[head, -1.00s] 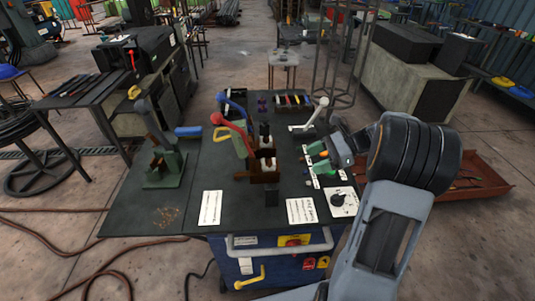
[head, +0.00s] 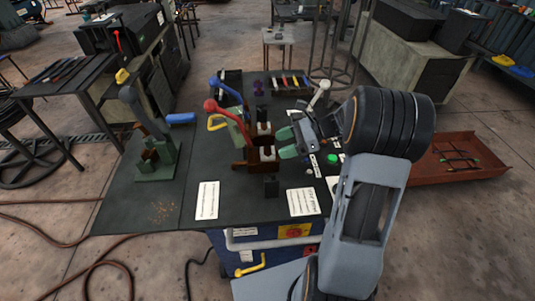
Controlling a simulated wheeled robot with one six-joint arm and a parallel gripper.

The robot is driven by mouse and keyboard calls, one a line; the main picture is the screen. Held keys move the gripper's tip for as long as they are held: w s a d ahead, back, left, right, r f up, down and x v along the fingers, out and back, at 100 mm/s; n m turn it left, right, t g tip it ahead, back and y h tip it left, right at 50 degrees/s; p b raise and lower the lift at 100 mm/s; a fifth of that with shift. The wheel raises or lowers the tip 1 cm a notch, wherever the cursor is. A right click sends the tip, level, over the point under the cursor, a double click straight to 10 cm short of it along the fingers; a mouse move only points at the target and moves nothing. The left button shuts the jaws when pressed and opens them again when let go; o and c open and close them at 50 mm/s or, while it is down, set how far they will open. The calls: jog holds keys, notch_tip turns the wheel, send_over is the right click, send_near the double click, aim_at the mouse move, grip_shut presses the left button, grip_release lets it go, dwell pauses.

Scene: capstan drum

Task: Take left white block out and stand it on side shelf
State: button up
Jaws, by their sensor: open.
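Two small white blocks show at the brown fixture in the middle of the bench: one farther back (head: 264,128) and one nearer (head: 267,153). They are small, and I cannot tell which is the left one. The brown fixture (head: 240,167) stands around the nearer block. My gripper (head: 287,143) has green fingertips and is open, just right of the blocks and pointing left at them. It looks empty and apart from them. I cannot make out the side shelf for sure; a small dark block (head: 271,186) stands in front of the fixture.
A red-knobbed lever (head: 211,106) and blue and yellow handles rise left of the fixture. A green vice-like stand (head: 157,164) is at the left. A white-handled lever (head: 321,94) stands behind my gripper. The dark bench top (head: 150,207) is mostly clear at front left.

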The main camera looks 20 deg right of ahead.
aim_at(262, 150)
jog(key=shift+x, duration=2.6)
jog(key=shift+s+r, duration=0.1)
jog(key=shift+s, duration=0.05)
jog(key=shift+c, duration=0.4)
jog(key=c, duration=1)
jog(key=shift+c, duration=0.5)
jog(key=shift+r, duration=0.15)
